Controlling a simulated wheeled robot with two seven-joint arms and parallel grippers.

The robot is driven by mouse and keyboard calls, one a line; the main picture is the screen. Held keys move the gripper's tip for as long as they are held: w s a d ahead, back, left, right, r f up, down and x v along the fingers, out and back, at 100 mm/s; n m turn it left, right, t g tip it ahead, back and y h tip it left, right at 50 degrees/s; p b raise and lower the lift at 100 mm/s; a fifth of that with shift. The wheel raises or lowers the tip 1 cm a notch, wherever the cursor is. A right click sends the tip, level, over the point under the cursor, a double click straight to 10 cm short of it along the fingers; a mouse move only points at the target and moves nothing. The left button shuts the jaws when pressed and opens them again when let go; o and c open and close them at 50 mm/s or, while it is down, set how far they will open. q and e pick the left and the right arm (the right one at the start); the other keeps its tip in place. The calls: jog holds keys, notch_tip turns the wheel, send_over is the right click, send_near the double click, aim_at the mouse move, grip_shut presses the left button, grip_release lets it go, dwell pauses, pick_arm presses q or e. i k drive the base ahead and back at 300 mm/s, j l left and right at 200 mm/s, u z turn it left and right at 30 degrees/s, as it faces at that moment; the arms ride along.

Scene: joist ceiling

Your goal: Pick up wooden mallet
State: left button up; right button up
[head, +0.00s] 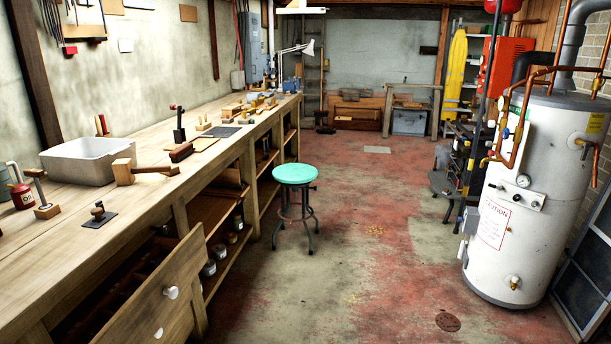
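A wooden mallet (124,172) lies on the long workbench (60,222) at the left in the head view. Its pale block-shaped head is at the left, and its darker reddish-brown handle points right toward the bench's front edge. It lies just right of a white basin. Neither of my grippers is in view, and nothing touches the mallet that I can see.
The white basin (92,160), a red oil can (20,195) and several tools share the bench. An open drawer (165,290) juts out below. A green-topped stool (295,174) stands before the bench; a white tank (525,200) is at right. The middle floor is clear.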

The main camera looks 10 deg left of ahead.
aim_at(124, 171)
jog(key=i+l+u, duration=0.1)
jog(key=i+u, duration=0.15)
jog(key=i, duration=0.3)
jog(key=i+l+u, duration=0.2)
jog(key=i, duration=0.35)
jog(key=i+l+u, duration=0.25)
jog(key=i, duration=0.25)
